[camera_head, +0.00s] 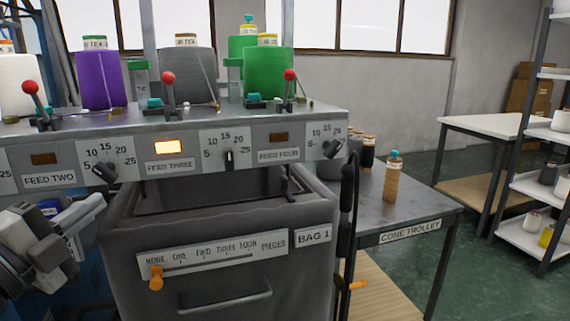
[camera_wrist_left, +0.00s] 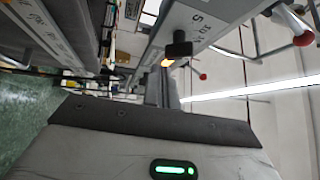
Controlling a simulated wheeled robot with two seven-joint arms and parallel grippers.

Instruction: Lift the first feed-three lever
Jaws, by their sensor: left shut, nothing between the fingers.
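The feed-three lever (camera_head: 168,90) has a red ball on a dark stem. It stands on top of the machine above the FEED THREE label (camera_head: 169,166) and its lit amber lamp (camera_head: 168,147). Its stem looks nearly upright. My left gripper (camera_head: 98,203) is shut and empty at the lower left, in front of the panel and well below the lever. In the left wrist view, red lever balls show at the right edge and near the lit lamp (camera_wrist_left: 167,62); I cannot tell which belongs to feed three. My right gripper is not in view.
The feed-two lever (camera_head: 33,98) and feed-four lever (camera_head: 289,88) flank it. Purple (camera_head: 98,80), grey (camera_head: 187,75) and green (camera_head: 269,73) cones stand behind. Dial knobs (camera_head: 229,158) stick out of the panel. Below is BAG 1 (camera_head: 215,285); a cone trolley (camera_head: 420,212) stands right.

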